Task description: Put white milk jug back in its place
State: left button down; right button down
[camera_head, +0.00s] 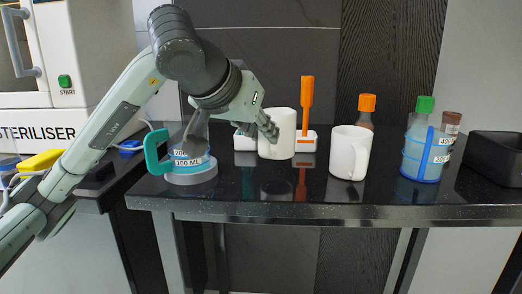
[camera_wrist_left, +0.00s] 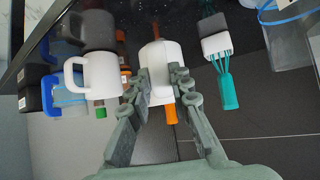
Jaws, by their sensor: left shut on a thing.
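A plain white jug (camera_head: 277,134) is at the middle of the black counter in the head view, in front of an orange-handled tool. My left gripper (camera_head: 268,128) is shut on it from the left side. In the left wrist view the white jug (camera_wrist_left: 160,62) sits between the fingers of my left gripper (camera_wrist_left: 162,78). I cannot tell whether its base touches the counter. A second white vessel (camera_head: 349,154) with a handle stands upright to the right, apart from the gripper; it also shows in the left wrist view (camera_wrist_left: 102,74). My right gripper is not in view.
A teal-handled measuring jug (camera_head: 190,166) stands close under my left arm. A blue-banded jug (camera_head: 422,152) with bottles and a black bin (camera_head: 495,155) stand at the right. The orange tool (camera_head: 307,92) rises behind. The front middle counter is clear.

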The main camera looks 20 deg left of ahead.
aim_at(262, 151)
pick_arm(q)
notch_tip(262, 151, down, 3)
jog(key=shift+r, duration=0.1)
jog(key=shift+f, duration=0.3)
jog(key=shift+f+b, duration=0.15)
jog(key=shift+b, duration=0.15)
jog(key=c, duration=1.4)
grip_release()
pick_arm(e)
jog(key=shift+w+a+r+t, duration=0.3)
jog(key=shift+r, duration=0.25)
pick_arm(q)
jog(key=shift+o, duration=0.2)
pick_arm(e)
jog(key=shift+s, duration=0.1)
pick_arm(q)
jog(key=shift+r, duration=0.2)
jog(key=p+v, duration=0.1)
jog(key=v, duration=1.1)
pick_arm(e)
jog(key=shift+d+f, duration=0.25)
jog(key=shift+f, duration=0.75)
